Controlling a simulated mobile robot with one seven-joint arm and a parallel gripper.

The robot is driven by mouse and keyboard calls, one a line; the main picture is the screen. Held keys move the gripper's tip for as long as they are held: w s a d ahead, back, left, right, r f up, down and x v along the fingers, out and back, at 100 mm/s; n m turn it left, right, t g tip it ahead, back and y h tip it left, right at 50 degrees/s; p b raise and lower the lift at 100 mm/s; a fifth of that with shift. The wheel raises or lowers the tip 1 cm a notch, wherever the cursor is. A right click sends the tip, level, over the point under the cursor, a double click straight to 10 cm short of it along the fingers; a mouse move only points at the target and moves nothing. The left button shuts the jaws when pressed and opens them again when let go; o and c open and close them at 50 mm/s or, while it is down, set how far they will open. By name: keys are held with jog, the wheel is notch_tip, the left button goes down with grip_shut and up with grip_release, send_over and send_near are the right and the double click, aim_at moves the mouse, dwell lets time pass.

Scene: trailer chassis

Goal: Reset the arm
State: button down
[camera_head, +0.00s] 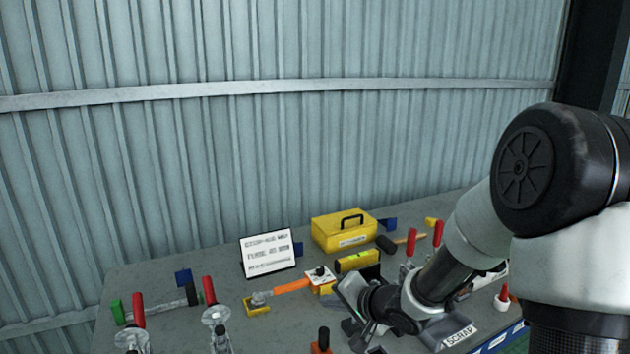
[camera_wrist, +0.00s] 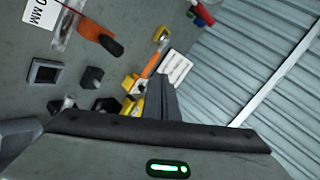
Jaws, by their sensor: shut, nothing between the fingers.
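My arm comes in from the right in the head view and reaches down over the grey workbench (camera_head: 160,275). My gripper (camera_wrist: 164,97) shows in the wrist view as closed dark fingers above a body with a green light. Nothing is held between them. In the head view the fingers are hard to make out beyond my dark wrist. The orange-handled tool (camera_head: 290,286) lies left of my wrist in the head view; an orange handle (camera_wrist: 154,62) also shows in the wrist view.
A yellow toolbox (camera_head: 343,232) and a white sign (camera_head: 268,254) stand towards the back. Red-handled clamps (camera_head: 208,290) stand at the left, and others (camera_head: 438,233) stand close to my arm. A yellow level (camera_head: 357,261) lies near my wrist. A corrugated wall (camera_head: 220,150) rises behind the bench.

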jog(key=s+d+r+n+h+p, duration=0.25)
jog(key=s+d+r+h, duration=0.65)
jog(key=d+r, duration=0.5)
jog(key=s+a+r+n+g+y, duration=0.1)
jog(key=s+r+n, duration=0.1)
jog(key=s, duration=0.8)
jog(key=s+a+r+n+g+y, duration=0.1)
jog(key=s+a+r+n+g, duration=0.1)
jog(key=s, duration=0.8)
jog(key=shift+a+r, duration=0.25)
jog(key=shift+r, duration=0.4)
jog(key=shift+a+n, duration=0.1)
jog(key=shift+n, duration=0.15)
